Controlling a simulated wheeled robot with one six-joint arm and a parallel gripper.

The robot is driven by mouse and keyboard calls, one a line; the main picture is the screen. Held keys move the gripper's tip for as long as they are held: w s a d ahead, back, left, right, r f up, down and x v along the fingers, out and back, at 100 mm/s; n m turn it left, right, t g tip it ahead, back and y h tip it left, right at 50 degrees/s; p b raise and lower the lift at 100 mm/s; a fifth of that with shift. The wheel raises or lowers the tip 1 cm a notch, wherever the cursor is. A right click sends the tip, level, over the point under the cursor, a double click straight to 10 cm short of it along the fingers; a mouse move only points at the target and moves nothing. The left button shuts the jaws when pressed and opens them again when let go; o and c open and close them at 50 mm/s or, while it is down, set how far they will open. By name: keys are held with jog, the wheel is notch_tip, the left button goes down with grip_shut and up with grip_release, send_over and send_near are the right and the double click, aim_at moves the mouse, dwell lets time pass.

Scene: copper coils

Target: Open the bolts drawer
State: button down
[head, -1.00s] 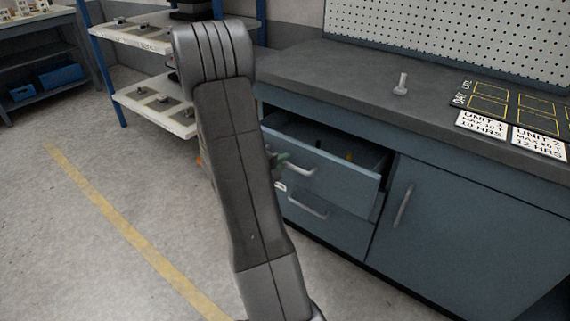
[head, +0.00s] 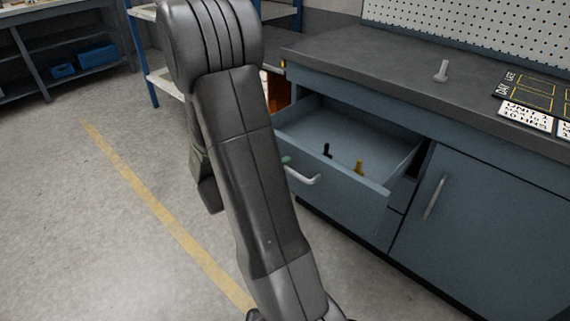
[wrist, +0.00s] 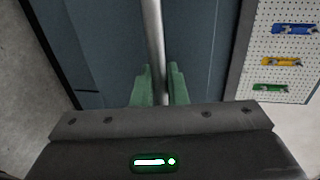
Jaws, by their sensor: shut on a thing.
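The upper drawer (head: 339,189) of the blue workbench stands pulled out, its open top showing a black item (head: 326,150) and a yellow item (head: 359,167) inside. No label naming it as the bolts drawer can be read. Its silver handle (head: 304,178) is partly hidden behind my arm in the head view. In the wrist view, my gripper (wrist: 160,85) has its green fingers on both sides of the handle bar (wrist: 155,40), shut on it. In the head view only a bit of green fingertip shows beside the handle.
The benchtop (head: 390,84) holds an upright pale bolt-like piece (head: 441,71) and a dark board with white cards (head: 526,116). A cupboard door (head: 470,220) is shut at right. Grey floor with a yellow line (head: 150,200) lies open at left.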

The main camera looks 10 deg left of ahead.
jog(key=c, duration=1.5)
grip_release()
jog(key=p+v, duration=0.2)
jog(key=v, duration=1.1)
jog(key=shift+s+a+p, duration=0.25)
jog(key=shift+s+p, duration=0.05)
jog(key=shift+p, duration=0.05)
jog(key=shift+w+d, duration=0.1)
jog(key=b+x, duration=0.2)
jog(key=x, duration=1.1)
jog(key=shift+w+d+b, duration=0.15)
jog(key=shift+w+b, duration=0.1)
jog(key=shift+b, duration=0.1)
